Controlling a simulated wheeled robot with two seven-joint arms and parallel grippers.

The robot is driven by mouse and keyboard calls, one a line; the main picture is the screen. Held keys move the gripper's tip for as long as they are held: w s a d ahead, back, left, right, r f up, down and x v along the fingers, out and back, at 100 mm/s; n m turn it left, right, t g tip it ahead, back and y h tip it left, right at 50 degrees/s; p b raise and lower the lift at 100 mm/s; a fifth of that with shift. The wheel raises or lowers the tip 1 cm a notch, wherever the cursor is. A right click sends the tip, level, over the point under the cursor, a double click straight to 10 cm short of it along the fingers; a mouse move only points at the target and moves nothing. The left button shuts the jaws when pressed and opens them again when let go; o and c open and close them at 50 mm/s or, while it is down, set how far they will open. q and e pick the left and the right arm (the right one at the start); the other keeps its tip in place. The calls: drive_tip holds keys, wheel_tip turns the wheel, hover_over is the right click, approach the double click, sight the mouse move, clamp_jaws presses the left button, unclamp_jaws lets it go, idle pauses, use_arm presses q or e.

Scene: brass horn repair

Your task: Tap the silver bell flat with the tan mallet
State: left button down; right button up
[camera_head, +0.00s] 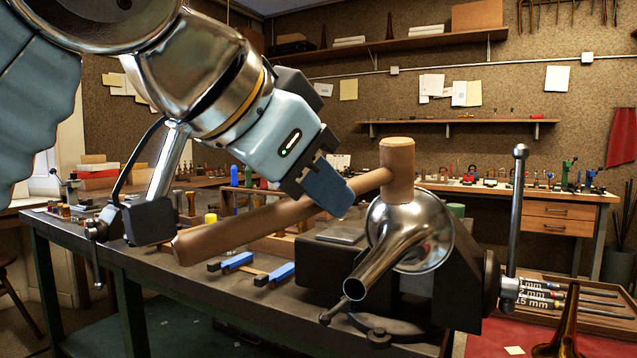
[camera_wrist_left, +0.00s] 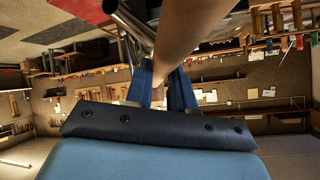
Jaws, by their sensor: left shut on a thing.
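My left gripper (camera_head: 328,186) comes in from the upper left and is shut on the handle of the tan wooden mallet (camera_head: 255,222). The mallet's upright cylindrical head (camera_head: 397,170) is at the right end of the handle, just above the rim of the silver bell (camera_head: 412,232). I cannot tell whether head and bell touch. The bell's tube points to the lower left. The bell sits at the dark vise (camera_head: 465,270) on the bench. In the left wrist view the mallet handle (camera_wrist_left: 185,35) runs between the blue fingers (camera_wrist_left: 162,88). My right gripper is not in view.
The vise's upright silver lever (camera_head: 516,200) stands right of the bell. Blue-ended tools (camera_head: 236,262) lie on the dark workbench (camera_head: 190,272) below the handle. A wooden tray with marked rods (camera_head: 575,300) is at the right. A brass horn part (camera_head: 566,330) stands at front right.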

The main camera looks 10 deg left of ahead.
use_arm(q)
drive_tip(key=shift+w+f, duration=0.2)
drive_tip(key=shift+f, duration=0.45)
drive_tip(key=shift+s+r, duration=0.15)
drive_tip(key=shift+r, duration=0.2)
idle(0.8)
